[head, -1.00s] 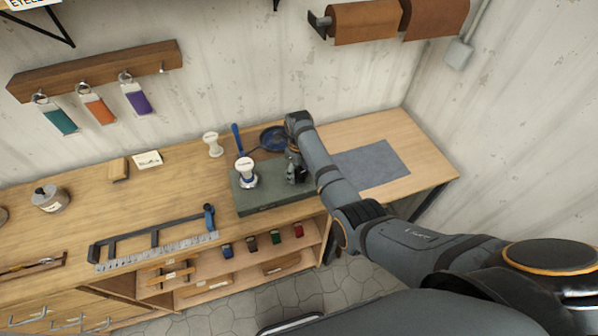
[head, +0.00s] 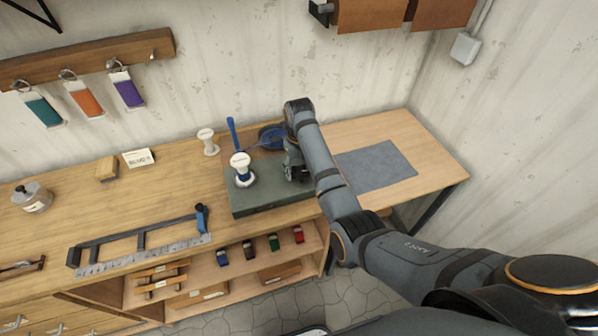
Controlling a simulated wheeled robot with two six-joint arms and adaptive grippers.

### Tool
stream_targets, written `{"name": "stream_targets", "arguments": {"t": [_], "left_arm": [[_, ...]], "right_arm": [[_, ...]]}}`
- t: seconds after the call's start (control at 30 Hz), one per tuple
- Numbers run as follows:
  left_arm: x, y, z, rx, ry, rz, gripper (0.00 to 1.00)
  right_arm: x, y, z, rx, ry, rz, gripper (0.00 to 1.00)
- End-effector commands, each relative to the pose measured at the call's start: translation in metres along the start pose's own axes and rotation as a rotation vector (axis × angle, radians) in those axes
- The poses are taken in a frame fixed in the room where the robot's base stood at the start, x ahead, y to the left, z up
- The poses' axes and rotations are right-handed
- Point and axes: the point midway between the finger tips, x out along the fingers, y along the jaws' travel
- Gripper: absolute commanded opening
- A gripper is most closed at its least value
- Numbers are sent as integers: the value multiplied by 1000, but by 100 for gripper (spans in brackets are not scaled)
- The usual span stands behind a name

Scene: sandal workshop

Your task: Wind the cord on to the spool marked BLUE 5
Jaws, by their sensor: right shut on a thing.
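A white-topped spool (head: 241,166) with blue around its lower part stands upright on a dark green slab (head: 272,203); its marking is too small to read. A dark blue coil of cord (head: 268,139) lies behind it on the bench, and a thin strand runs from the coil toward the spool. My right gripper (head: 292,172) is low over the slab, right of the spool and apart from it. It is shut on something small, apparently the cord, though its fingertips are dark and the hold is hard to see. My left gripper is out of view.
A second white spool (head: 208,141) and an upright blue-handled tool (head: 232,132) stand close by. A small card (head: 138,158), a bow-shaped tool (head: 140,240) and a jar (head: 33,197) are left. The grey mat (head: 374,166) on the right is clear.

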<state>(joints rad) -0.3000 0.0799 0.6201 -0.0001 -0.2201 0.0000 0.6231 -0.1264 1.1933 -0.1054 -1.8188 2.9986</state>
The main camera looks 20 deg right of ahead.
Motion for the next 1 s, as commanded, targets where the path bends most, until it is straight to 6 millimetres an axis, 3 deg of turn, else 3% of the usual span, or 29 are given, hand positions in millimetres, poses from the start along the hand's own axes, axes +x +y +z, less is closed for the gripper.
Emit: {"name": "stream_targets", "arguments": {"t": [0.73,0.77,0.9,1.0], "left_arm": [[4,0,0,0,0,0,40],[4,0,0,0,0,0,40],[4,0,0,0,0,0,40],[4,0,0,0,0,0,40]], "right_arm": [[-2,-1,1,13,-3,-3,28],[-2,-1,1,13,-3,-3,62],[-2,-1,1,13,-2,-2,81],[-1,-1,0,13,-1,-2,82]]}}
